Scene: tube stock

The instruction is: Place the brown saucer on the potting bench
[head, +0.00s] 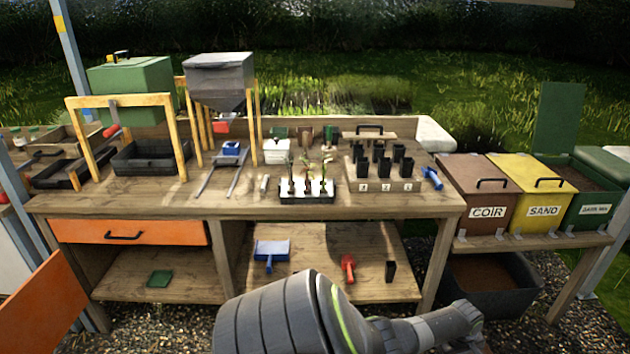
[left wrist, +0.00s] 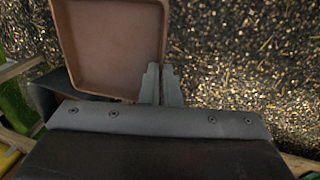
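The brown saucer (left wrist: 110,45), a square shallow tray with a raised rim, shows in the left wrist view. My left gripper (left wrist: 161,84) has its two fingers close together at the saucer's near right corner, pinching its rim. The saucer appears to be held above gravel. I do not see the saucer in the head view. The wooden potting bench (head: 225,203) stands across the head view, with a drawer and a lower shelf. An arm of mine crosses the bottom of the head view, its gripper not showing. My right gripper is in neither view.
The bench top holds a grey hopper (head: 222,82), a black seedling tray (head: 306,196), a rack of black pots (head: 385,183) and a blue-handled tool (head: 431,178). Bare wood lies at the front left. Bins labelled COIR (head: 487,195) and SAND (head: 543,193) stand at right.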

